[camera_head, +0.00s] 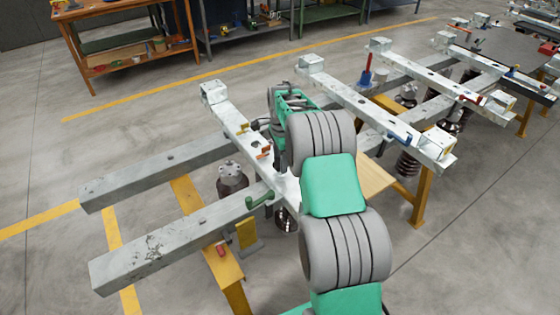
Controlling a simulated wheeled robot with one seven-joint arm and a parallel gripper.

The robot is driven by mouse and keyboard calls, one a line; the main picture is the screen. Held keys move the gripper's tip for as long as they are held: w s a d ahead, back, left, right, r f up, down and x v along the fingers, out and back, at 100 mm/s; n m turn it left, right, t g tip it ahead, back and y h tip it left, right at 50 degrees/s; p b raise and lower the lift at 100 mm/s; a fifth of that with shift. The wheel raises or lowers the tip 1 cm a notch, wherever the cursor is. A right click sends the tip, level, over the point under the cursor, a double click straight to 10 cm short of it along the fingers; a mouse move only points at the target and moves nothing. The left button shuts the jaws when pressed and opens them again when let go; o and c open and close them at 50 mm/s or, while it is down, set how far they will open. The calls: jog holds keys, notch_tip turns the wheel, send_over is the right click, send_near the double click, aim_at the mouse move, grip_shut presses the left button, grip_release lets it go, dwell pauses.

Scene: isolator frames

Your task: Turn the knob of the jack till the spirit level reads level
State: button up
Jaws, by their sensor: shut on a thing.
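My arm, in green and grey, reaches up the middle of the head view. Its far end, my gripper (277,112), is beside the cross beam (232,120) of the nearest grey frame. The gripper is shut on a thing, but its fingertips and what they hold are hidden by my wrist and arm. I cannot make out the jack or its knob. A small orange and dark item (264,152) lies on the beam; I cannot tell if it is the spirit level. No bubble can be read.
A green handle (258,200) sits on the near rail (165,245). A yellow trestle (222,272) bears a small red piece (221,250). A second frame (360,100) with a red-and-blue tool (367,70) stands to the right. Workbenches line the back. The floor at left is clear.

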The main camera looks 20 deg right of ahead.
jog(key=shift+s+f, duration=0.2)
jog(key=shift+f, duration=0.1)
jog(key=o, duration=1.4)
jog(key=shift+w+r, duration=0.1)
jog(key=shift+r, duration=0.05)
jog(key=shift+c, duration=0.2)
notch_tip(320, 180, up, 7)
jog(key=shift+f+b, duration=0.1)
jog(key=shift+b, duration=0.25)
jog(key=shift+r, duration=0.5)
